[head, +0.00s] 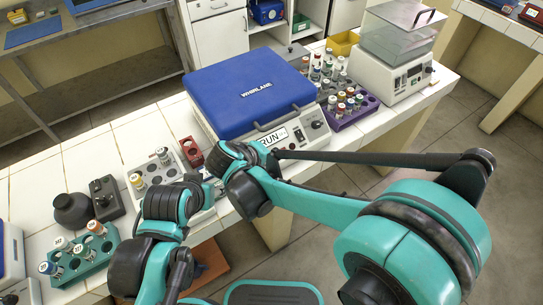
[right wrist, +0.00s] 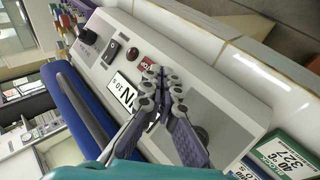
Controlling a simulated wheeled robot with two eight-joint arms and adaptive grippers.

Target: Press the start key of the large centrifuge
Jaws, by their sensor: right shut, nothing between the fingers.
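The large centrifuge has a blue WHIRLANE lid (head: 250,92) and a pale front panel (head: 303,142) with a RUN label (head: 272,138). In the right wrist view the panel (right wrist: 215,92) carries a black knob (right wrist: 88,36), a dark rocker switch (right wrist: 112,47), a red round button or lamp (right wrist: 132,55) and a small red lettered patch (right wrist: 147,65). My right gripper (right wrist: 160,76) is shut and empty, its tips over the panel beside the red patch and the RUN label. I cannot tell whether they touch. My left gripper is hard to make out behind its wrist in the head view (head: 192,184).
A purple rack (head: 352,113) of tubes and a balance-like device (head: 385,78) stand right of the centrifuge.

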